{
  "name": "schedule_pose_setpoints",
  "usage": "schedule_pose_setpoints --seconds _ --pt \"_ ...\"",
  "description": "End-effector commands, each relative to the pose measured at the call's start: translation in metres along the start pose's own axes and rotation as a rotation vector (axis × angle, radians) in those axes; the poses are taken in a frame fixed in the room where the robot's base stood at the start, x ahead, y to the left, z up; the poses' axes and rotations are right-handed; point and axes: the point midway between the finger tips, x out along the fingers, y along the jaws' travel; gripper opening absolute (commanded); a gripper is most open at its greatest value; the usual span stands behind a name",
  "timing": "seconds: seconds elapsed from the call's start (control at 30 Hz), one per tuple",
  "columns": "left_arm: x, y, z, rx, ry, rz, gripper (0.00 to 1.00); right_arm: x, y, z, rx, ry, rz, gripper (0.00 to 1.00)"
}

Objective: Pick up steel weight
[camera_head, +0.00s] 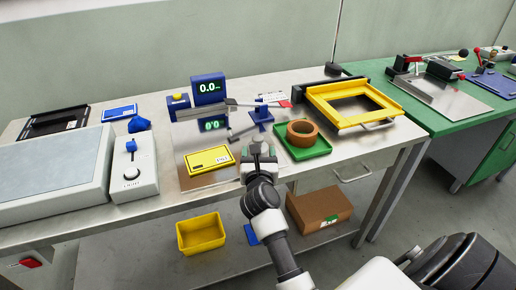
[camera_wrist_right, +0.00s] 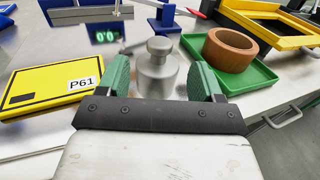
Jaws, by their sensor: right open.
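The steel weight (camera_wrist_right: 158,72), a grey cylinder with a round knob on top, stands upright on the metal table. My right gripper (camera_wrist_right: 160,82) is open, with its green fingers on either side of the weight and a little nearer the camera. I cannot tell if the fingers touch it. In the head view my right gripper (camera_head: 258,160) reaches over the table's front edge and largely hides the weight. My left gripper is not in view.
A yellow P61 plate (camera_head: 208,159) lies left of the gripper. A green tray (camera_head: 318,149) with a brown ring (camera_head: 302,133) is close on the right. A blue display (camera_head: 208,88) and blue stand (camera_head: 261,114) are behind. A yellow frame (camera_head: 355,122) is farther right.

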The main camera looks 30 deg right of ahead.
Motion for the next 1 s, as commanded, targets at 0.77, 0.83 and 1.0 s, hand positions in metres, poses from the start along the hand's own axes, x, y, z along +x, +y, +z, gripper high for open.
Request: schedule_pose_setpoints --seconds 0.77,0.83,1.0 --pt "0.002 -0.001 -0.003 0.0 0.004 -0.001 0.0 0.074 0.0 -0.006 -0.005 -0.001 0.001 0.66" --pt "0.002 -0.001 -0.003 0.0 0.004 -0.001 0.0 0.074 0.0 -0.006 -0.005 -0.001 0.001 0.66" --pt "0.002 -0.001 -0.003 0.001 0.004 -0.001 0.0 0.074 0.0 -0.005 -0.005 -0.002 0.001 0.49"
